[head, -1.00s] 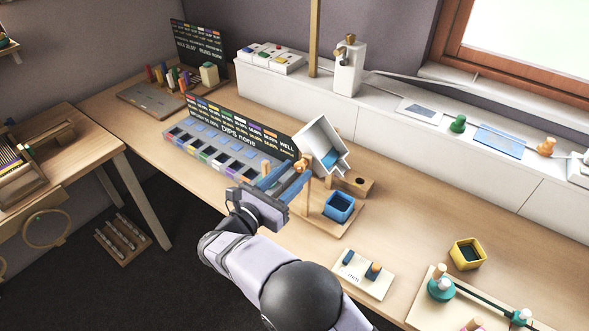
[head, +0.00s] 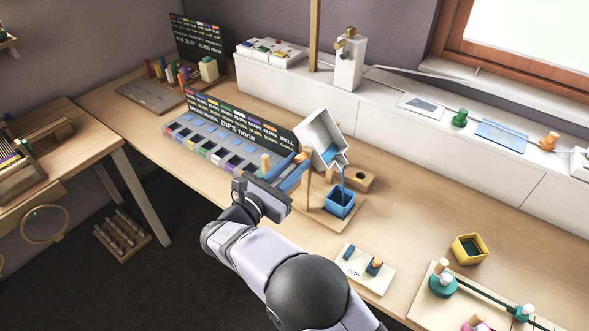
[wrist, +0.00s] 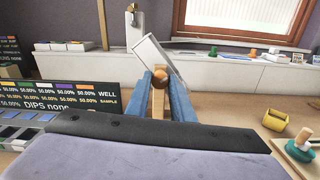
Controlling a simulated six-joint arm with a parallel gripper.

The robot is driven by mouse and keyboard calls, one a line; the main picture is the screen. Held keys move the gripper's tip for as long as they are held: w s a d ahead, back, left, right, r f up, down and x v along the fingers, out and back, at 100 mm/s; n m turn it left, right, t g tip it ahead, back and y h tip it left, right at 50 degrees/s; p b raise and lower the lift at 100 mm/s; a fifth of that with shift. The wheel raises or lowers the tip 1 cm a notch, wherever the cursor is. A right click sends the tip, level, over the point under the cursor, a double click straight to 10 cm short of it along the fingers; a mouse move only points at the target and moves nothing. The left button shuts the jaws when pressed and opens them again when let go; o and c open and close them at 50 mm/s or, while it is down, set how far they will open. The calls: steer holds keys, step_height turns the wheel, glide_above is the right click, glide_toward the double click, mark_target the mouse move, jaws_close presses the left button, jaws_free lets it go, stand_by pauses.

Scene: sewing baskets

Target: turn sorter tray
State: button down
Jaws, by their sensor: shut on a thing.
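The white sorter tray (head: 312,135) is a box with a spout, tilted down to the right on a wooden stand. It also shows tilted in the wrist view (wrist: 152,52). Blue stuff lies inside near its spout, and a thin blue stream (head: 343,178) runs from the spout into a blue square cup (head: 340,207) below. The fingers in the wrist view (wrist: 161,88) stand on either side of the knob.
A sample rack (head: 215,149) with a black board behind it (head: 243,125) stands left of the tray. A wooden block (head: 360,180) is behind the blue cup. A yellow cup (head: 468,249) and a small white board (head: 364,269) sit to the right, with bare table between.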

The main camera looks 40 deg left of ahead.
steer(key=m+b, duration=0.2)
steer(key=b, duration=0.1)
steer(key=shift+f+b, duration=0.3)
steer(key=shift+f, duration=0.1)
steer(key=shift+r+m+b, duration=0.3)
steer(key=shift+m+b, duration=0.45)
steer(key=shift+m, duration=0.15)
steer(key=c, duration=1.6)
jaws_free()
steer(key=shift+s, duration=0.1)
steer(key=s+b, duration=0.1)
steer(key=s, duration=0.6)
steer(key=shift+s, duration=0.1)
